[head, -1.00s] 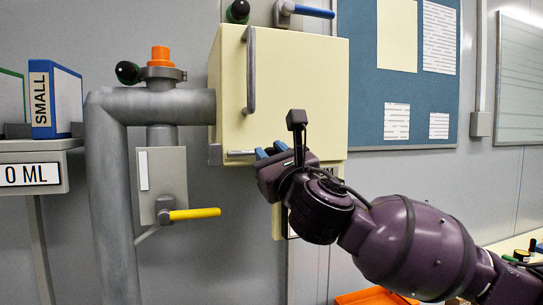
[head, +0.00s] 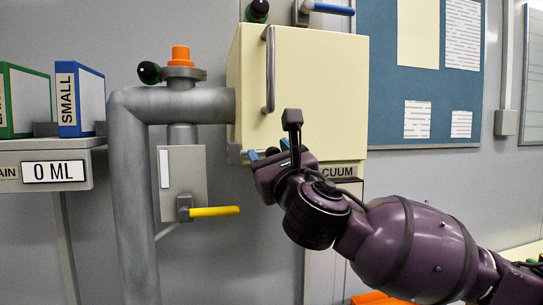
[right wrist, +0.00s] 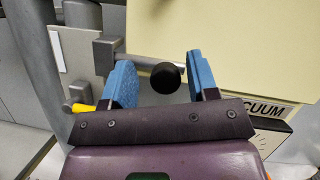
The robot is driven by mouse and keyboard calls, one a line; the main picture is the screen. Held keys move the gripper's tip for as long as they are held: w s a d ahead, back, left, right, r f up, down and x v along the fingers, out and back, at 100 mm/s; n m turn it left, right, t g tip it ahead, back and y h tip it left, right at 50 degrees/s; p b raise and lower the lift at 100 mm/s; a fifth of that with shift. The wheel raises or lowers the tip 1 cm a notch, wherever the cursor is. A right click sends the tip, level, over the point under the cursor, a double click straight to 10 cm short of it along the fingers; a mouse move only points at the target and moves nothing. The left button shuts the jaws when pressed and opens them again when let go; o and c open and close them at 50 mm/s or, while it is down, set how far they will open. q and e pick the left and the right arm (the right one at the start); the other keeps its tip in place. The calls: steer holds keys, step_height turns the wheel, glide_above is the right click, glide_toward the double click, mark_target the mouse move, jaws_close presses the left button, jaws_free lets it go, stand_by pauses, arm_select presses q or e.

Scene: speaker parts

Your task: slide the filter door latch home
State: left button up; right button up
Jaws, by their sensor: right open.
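The filter door (head: 315,95) is a cream panel with a grey vertical handle (head: 269,70), and it looks shut. In the right wrist view, the latch is a grey rod ending in a black ball knob (right wrist: 166,78), running from a grey bracket (right wrist: 104,57) at the door's lower left. In the head view, a grey block (head: 234,154) shows there, and my gripper hides most of the latch. My right gripper (head: 266,155) is open at the door's lower edge. In the wrist view, its blue fingers (right wrist: 160,72) stand either side of the knob, with gaps visible. My left gripper is out of view.
Left of the door are a thick grey pipe (head: 132,200) with an orange cap (head: 180,55) and a grey box with a yellow lever (head: 214,211). A shelf with binders (head: 80,98) is further left. A VACUUM label (head: 337,171) sits below the door.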

steer(key=b+v, duration=0.2)
steer(key=v, duration=0.8)
steer(key=shift+s+d+f, duration=0.2)
steer(key=shift+s, duration=0.15)
